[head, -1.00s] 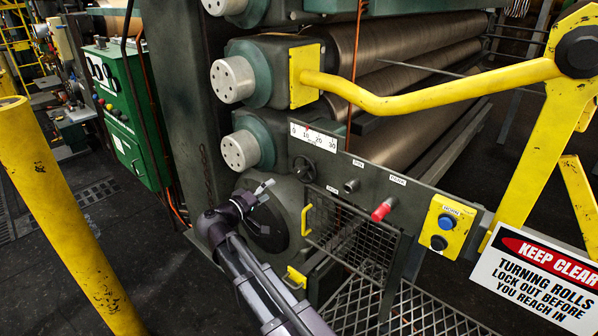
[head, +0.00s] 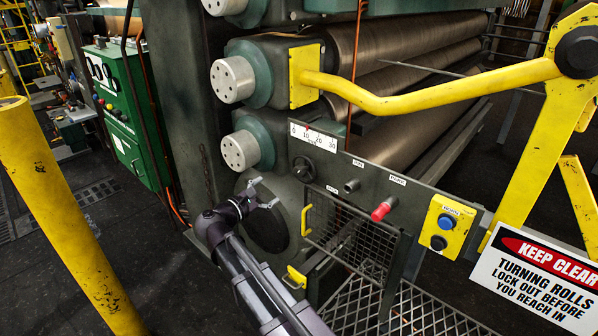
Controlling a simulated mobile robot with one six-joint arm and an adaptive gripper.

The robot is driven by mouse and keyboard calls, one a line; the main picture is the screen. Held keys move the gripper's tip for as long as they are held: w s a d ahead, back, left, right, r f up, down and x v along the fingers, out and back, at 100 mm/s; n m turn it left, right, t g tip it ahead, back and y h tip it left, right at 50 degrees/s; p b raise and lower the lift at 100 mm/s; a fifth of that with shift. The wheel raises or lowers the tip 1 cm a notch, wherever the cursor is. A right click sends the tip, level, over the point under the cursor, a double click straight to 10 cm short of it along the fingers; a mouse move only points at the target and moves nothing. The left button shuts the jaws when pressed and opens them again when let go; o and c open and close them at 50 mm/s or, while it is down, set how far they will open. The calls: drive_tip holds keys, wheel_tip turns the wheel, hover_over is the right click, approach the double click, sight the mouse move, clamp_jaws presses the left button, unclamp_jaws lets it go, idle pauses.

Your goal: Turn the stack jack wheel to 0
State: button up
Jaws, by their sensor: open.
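The jack wheel (head: 304,168) is a small black handwheel on the dark control panel. A white scale (head: 314,138) marked 0, 10, 20 and 30 sits just above it. A small red mark shows on the scale close to 10, but it is too small to read exactly. My gripper (head: 266,193) is open and empty, below and to the left of the wheel and apart from it. It is in front of the large grey round roll end low on the machine.
Right of the wheel are a dark knob (head: 352,185), a red knob (head: 382,210) and a yellow button box (head: 446,226). A wire mesh guard (head: 350,240) hangs below the panel. A yellow rail (head: 430,97) crosses above, and a yellow post (head: 60,200) stands at left.

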sight(297, 172)
drive_tip(key=n, duration=1.4)
drive_tip(key=shift+s+a+n, duration=0.1)
drive_tip(key=shift+a+n, duration=0.05)
drive_tip(key=shift+n, duration=0.25)
drive_tip(key=x, duration=1.3)
drive_tip(key=shift+w+d, duration=0.25)
drive_tip(key=shift+w, duration=0.05)
drive_tip(key=shift+r, duration=0.1)
drive_tip(key=c, duration=1.2)
